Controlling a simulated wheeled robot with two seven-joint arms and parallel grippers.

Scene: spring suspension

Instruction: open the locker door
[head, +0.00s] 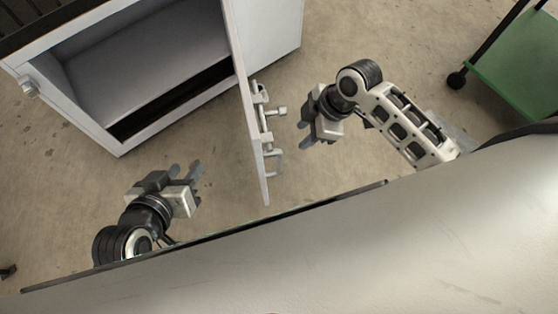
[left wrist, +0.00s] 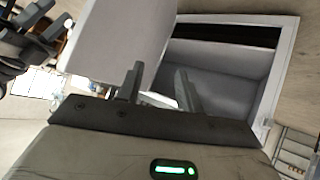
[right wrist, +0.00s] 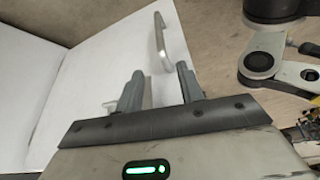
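The white locker (head: 268,30) stands at the top left of the head view. Its door (head: 246,105) is swung out wide, showing the grey interior (head: 150,60). The door's outer face carries a latch (head: 268,112) and a bar handle (head: 275,162). My left gripper (head: 198,172) is open and empty on the door's inner side. The left wrist view shows the door panel (left wrist: 118,40) and the opening (left wrist: 225,82) beyond its parted fingers. My right gripper (head: 304,136) is open and empty, on the outer side, apart from the handle. The handle (right wrist: 161,42) shows beyond its fingers in the right wrist view.
A green-topped cart (head: 520,60) on casters stands at the top right of the head view. The concrete floor (head: 380,40) between locker and cart is clear.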

